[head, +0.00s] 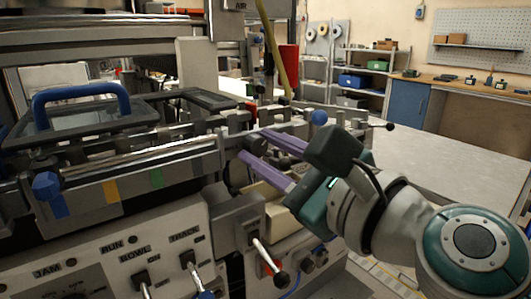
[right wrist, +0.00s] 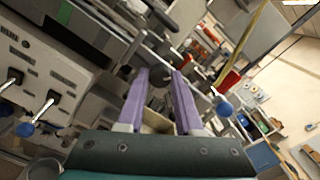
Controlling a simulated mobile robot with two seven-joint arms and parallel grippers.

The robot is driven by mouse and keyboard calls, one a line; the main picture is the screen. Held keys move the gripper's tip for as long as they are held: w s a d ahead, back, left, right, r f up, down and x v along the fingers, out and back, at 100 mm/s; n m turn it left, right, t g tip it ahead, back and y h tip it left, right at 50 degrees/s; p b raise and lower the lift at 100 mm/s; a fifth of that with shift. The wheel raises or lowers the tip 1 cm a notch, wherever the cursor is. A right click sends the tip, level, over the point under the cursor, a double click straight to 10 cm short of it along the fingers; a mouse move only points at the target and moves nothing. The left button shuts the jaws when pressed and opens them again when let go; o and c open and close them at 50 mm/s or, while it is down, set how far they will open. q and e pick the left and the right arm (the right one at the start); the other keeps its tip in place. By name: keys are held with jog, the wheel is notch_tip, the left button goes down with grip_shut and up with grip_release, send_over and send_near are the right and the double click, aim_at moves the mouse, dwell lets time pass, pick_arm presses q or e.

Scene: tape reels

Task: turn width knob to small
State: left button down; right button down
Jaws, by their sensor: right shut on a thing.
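The width knob, a dark round knob (head: 256,143), sits on the front rail of the machine, right of its middle in the head view. My right gripper (head: 254,146) comes in from the right, its two purple fingers on either side of this knob and shut on it. In the right wrist view, the knob (right wrist: 159,77) shows between the fingertips of my right gripper (right wrist: 160,76), partly hidden by them. I cannot read a width label or the knob's setting. My left gripper is not in view.
A panel with levers (head: 262,255) lies below the rail. A blue ball knob (head: 319,117) and a blue handle (head: 80,92) are on the machine. A yellow hose (head: 274,45) hangs behind the knob. A grey table (head: 440,160) extends to the right.

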jog(key=n, duration=0.3)
jog(key=shift+n, duration=0.4)
jog(key=n, duration=0.3)
jog(key=shift+n+b, duration=0.3)
jog(key=shift+b, duration=0.1)
jog(key=n, duration=0.2)
jog(key=shift+n, duration=0.3)
jog(key=n, duration=0.3)
jog(key=shift+n, duration=0.4)
jog(key=n, duration=0.6)
jog(key=shift+p, duration=0.3)
jog(key=n, duration=0.3)
jog(key=shift+n+p, duration=0.35)
jog(key=shift+n, duration=0.05)
jog(key=shift+n+p, duration=0.3)
jog(key=shift+n, duration=1.3)
